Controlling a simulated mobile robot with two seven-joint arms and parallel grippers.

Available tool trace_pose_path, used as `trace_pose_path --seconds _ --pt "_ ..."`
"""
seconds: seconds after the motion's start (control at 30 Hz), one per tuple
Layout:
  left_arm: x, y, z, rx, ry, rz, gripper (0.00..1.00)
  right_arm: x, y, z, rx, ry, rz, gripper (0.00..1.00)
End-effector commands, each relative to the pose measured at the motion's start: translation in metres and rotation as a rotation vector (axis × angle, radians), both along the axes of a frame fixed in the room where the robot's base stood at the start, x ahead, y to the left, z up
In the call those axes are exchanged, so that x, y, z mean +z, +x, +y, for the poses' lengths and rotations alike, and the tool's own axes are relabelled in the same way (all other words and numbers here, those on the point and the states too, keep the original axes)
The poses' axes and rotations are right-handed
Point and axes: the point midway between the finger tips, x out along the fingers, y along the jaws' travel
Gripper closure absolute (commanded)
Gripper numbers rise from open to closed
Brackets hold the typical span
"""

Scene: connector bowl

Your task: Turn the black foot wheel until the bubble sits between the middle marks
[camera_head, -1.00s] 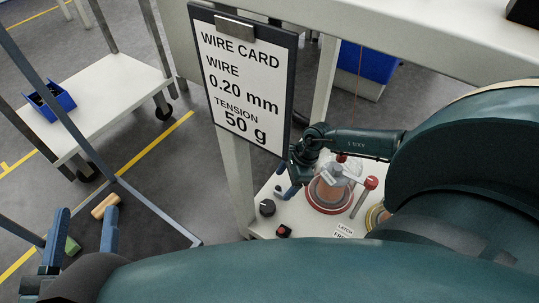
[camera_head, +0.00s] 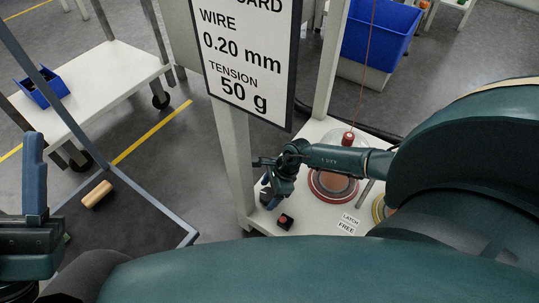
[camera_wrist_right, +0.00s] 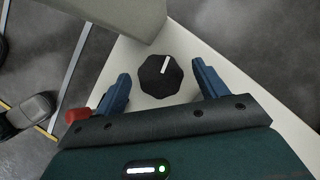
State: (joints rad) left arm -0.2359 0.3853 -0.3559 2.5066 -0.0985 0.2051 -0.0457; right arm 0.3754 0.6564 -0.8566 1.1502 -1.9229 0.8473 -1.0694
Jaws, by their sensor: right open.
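A black faceted knob (camera_wrist_right: 154,83) with a white pointer line sits on the pale table; it is the only black wheel I see. My right gripper is open around it in the right wrist view (camera_wrist_right: 161,74), one blue finger on each side with visible gaps. In the head view my right gripper (camera_head: 272,186) hides the knob. My left gripper (camera_head: 34,180) is at the left edge of the head view, one blue finger showing; its opening is unclear. No bubble or level marks are visible.
A red button on a black box (camera_head: 285,222) and a LATCH FREE label (camera_head: 348,224) are near the right gripper. A spool with a red flange (camera_head: 327,193) stands behind. The wire card (camera_head: 243,55) hangs on a post. A wooden block (camera_head: 97,194) lies left.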

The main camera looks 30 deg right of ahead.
Motion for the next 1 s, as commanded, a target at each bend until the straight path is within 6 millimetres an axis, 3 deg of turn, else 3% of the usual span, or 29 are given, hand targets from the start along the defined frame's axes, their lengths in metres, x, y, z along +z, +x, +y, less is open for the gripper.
trace_pose_path --seconds 0.17,0.7,0.83,1.0 --pt "0.000 0.000 0.000 0.000 0.000 0.000 0.50 0.001 0.000 0.000 0.000 0.000 0.000 0.29" --pt "0.000 0.000 0.000 0.000 0.000 0.000 0.50 0.000 0.000 0.000 0.000 0.000 0.000 0.73" --pt "0.005 0.001 0.000 0.000 -0.001 0.017 0.50 0.003 -0.001 0.000 -0.031 -0.001 0.002 0.73" --pt "-0.018 0.007 -0.002 0.004 -0.016 0.173 0.50 0.003 -0.002 0.000 -0.121 -0.001 0.002 0.73"
